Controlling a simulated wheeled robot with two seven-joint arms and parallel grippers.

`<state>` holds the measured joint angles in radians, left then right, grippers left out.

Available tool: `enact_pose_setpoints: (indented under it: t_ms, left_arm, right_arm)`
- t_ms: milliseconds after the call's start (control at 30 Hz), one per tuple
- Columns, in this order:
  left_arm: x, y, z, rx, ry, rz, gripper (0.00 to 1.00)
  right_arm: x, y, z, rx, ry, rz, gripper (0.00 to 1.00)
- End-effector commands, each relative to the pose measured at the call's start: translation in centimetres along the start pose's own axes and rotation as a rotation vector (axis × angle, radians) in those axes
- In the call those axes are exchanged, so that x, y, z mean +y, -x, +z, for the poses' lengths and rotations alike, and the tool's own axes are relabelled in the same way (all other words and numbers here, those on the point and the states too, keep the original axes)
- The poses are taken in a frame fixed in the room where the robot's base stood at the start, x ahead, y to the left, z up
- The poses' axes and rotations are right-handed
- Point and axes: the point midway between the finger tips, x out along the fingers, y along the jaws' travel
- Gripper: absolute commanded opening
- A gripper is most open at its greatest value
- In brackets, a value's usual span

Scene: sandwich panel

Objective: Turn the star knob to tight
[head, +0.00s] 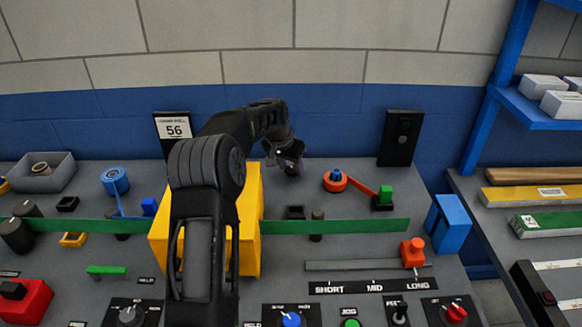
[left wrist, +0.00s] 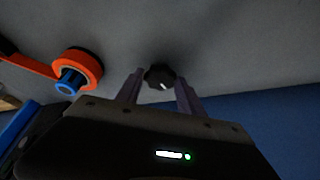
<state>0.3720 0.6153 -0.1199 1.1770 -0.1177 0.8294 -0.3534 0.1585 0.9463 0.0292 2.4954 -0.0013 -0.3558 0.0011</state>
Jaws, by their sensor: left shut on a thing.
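The star knob (left wrist: 159,76) is a small black lobed knob with a pale mark, seen in the left wrist view against the grey panel. My left gripper (left wrist: 160,86) has one finger on each side of it and is shut on it. In the head view my left gripper (head: 288,160) is low at the back of the panel, to the right of the yellow box. It hides the knob there. No label for tight can be read. My right gripper is in neither view.
An orange ring with a blue hub (head: 335,180) and an orange lever stands close to the right of my gripper; it also shows in the left wrist view (left wrist: 78,70). A yellow box (head: 247,215) stands beside my arm. A green strip (head: 360,226) crosses the panel.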

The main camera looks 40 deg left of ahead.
Motion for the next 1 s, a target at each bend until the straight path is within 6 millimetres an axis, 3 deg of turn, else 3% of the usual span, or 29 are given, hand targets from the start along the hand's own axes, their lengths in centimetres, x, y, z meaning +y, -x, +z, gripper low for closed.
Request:
enact_pose_setpoints:
  t_ms: [167, 200, 433, 767, 1000]
  left_arm:
    - [0.0, 0.1, -0.1, 0.002, 0.0, -0.001, 0.04]
    - [0.0, 0.1, -0.1, 0.002, 0.0, -0.001, 0.48]
    - [0.0, 0.0, 0.0, 0.001, 0.001, -0.001, 0.67]
    - [0.0, 0.3, 0.0, 0.001, 0.002, -0.001, 0.67]
    - [-0.1, 3.3, -0.1, 0.004, 0.002, -0.002, 0.67]
  right_arm:
    - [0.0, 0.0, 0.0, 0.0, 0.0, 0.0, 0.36]
    - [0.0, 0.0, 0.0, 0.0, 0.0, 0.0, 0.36]
    - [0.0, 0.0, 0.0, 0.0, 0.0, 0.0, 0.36]
    - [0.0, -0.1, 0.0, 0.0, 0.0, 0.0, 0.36]
    - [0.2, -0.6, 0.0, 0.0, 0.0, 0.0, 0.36]
